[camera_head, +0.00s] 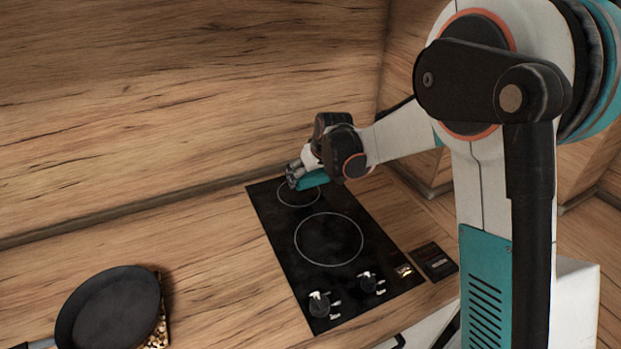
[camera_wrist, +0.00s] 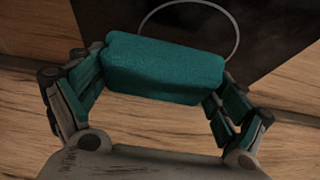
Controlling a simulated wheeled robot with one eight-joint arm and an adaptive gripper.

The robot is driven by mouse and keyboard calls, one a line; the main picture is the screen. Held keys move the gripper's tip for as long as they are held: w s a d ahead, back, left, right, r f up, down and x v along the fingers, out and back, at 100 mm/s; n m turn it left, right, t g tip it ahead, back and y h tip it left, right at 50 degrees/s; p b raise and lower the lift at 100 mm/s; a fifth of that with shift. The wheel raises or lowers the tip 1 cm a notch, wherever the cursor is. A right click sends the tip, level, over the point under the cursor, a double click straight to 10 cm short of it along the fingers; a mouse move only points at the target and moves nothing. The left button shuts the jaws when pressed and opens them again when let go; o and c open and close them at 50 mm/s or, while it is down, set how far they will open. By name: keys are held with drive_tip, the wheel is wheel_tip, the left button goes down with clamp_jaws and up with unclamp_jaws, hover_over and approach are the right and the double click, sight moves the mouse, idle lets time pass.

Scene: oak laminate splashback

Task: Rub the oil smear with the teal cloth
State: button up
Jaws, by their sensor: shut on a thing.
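The teal cloth (camera_wrist: 165,68) is a thick folded block held between the two fingers of my gripper (camera_wrist: 160,85), which is shut on it. In the head view, my gripper (camera_head: 296,175) is over the rear end of the black hob (camera_head: 283,222), by the smaller cooking ring. A teal patch shows there, partly hidden by the gripper. I cannot tell whether the cloth touches the glass. The hob (camera_wrist: 265,30) also shows behind the cloth in the wrist view. I cannot make out the oil smear clearly in either view.
A dark frying pan (camera_head: 110,308) stands at the front left of the wooden counter. Knobs (camera_head: 320,304) sit at the hob's front end, with a small dark panel (camera_head: 434,261) to the right. The wooden splashback (camera_head: 180,100) rises behind. Counter between pan and hob is clear.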

drive_tip(key=shift+s+r+p, duration=0.1)
drive_tip(key=shift+r+p, duration=0.85)
drive_tip(key=shift+r, duration=1)
